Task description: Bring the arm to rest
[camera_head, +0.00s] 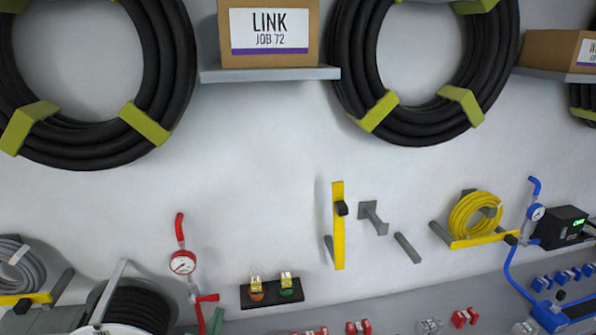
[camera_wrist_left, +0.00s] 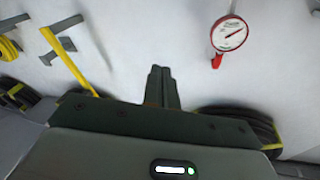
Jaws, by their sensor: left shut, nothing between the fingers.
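My left gripper (camera_wrist_left: 161,70) shows in the left wrist view, its two dark fingers pressed together with nothing between them. The fingers point toward the pale wall, clear of the things around them. In the head view I cannot make out the left gripper with certainty; a small green shape at the bottom edge by the red-hosed gauge (camera_head: 183,262) is too cut off to tell. A gauge (camera_wrist_left: 229,34) with a red fitting is at the upper right of the left wrist view, apart from the fingers. My right gripper is not in view.
Black hose coils (camera_head: 425,125) hang on the wall, with a shelf (camera_head: 270,75) holding a LINK box (camera_head: 268,55). Below are a yellow bar (camera_head: 338,225), a yellow hose coil (camera_head: 475,215), a black block with two fittings (camera_head: 272,296) and a blue gauge assembly (camera_head: 536,212).

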